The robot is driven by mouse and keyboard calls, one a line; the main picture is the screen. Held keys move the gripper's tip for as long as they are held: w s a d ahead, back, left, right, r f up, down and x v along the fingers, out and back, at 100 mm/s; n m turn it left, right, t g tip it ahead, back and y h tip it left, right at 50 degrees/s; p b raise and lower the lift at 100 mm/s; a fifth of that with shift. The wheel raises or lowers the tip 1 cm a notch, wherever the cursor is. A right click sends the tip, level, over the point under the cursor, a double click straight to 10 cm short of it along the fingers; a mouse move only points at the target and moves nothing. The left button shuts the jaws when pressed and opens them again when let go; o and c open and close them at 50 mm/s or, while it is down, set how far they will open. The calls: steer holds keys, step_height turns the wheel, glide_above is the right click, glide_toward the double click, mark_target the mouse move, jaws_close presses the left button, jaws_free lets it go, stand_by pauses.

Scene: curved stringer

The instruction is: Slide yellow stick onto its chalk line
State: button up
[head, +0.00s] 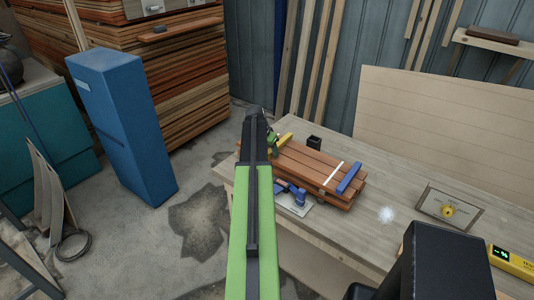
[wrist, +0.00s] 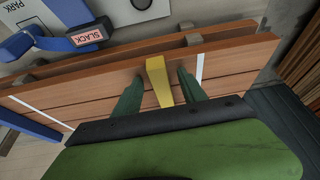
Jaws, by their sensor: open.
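The yellow stick (wrist: 158,82) lies across the reddish-brown boards (wrist: 100,88), between the two green fingers of my gripper (wrist: 160,74). The fingers are open, with a gap on each side of the stick. One white chalk line (wrist: 199,67) runs just right of the right finger in the wrist view. Another white line (wrist: 42,113) is at the left, near a blue stick (wrist: 28,124). In the head view the yellow stick (head: 285,139) shows beside my gripper (head: 272,143). The blue stick (head: 349,178) lies next to a chalk line (head: 333,173). My arm hides part of the boards.
The boards are stacked on a wooden workbench (head: 400,185). A blue lever marked SLACK (wrist: 85,35) and a PARK plate (wrist: 45,12) are beside the stack. A small dark cup (head: 314,142) stands behind it. A framed plate (head: 450,207) lies at right.

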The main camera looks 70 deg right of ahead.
jaws_close()
stand_by(0.3)
steer(key=shift+w+d, duration=0.25)
steer(key=shift+w, duration=0.75)
steer(key=shift+w+d, duration=0.3)
steer(key=shift+w, duration=0.7)
steer(key=shift+w+d, duration=0.25)
steer(key=shift+w, duration=0.75)
jaws_free()
